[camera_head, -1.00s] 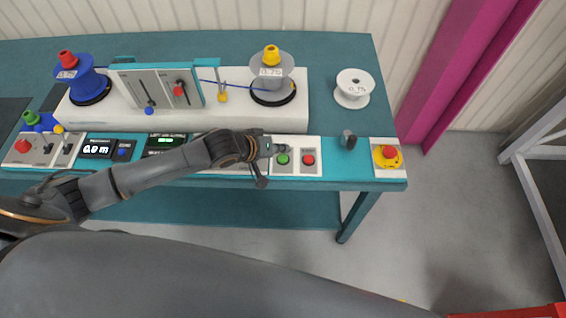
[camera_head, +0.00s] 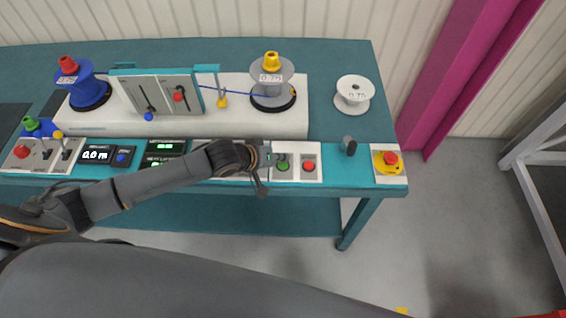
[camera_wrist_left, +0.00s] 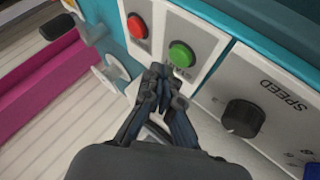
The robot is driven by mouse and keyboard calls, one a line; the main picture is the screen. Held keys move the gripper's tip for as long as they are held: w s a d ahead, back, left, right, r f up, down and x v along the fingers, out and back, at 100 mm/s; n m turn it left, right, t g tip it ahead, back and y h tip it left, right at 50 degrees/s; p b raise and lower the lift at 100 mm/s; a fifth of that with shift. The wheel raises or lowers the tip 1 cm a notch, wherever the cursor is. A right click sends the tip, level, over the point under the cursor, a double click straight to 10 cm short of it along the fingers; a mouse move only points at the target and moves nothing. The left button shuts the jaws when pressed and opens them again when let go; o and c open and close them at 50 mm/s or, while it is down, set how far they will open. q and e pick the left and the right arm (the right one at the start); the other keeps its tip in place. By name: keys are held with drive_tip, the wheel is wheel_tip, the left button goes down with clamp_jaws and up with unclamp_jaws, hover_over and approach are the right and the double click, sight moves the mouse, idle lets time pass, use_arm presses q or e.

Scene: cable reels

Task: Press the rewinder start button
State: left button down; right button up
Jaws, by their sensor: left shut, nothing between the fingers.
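The green start button (camera_head: 283,166) sits on the panel at the front edge of the table, left of a red button (camera_head: 309,167). In the left wrist view the green button (camera_wrist_left: 181,54) has a label under it, partly covered by my fingertips. My left gripper (camera_head: 277,158) is shut and empty. In the left wrist view its fingertips (camera_wrist_left: 160,72) are just beside the green button; I cannot tell whether they touch the panel. The red button (camera_wrist_left: 137,26) shows on the left there. My right gripper is not in view.
A speed knob (camera_wrist_left: 243,117) is right of the green button in the wrist view. A yellow-based emergency stop (camera_head: 389,160) and a small grey post (camera_head: 348,145) stand right of the panel. A white reel (camera_head: 354,94) and a grey reel (camera_head: 272,85) are behind.

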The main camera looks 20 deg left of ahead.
use_arm(q)
drive_tip(key=shift+f, duration=0.15)
idle(0.5)
drive_tip(key=shift+f, duration=0.25)
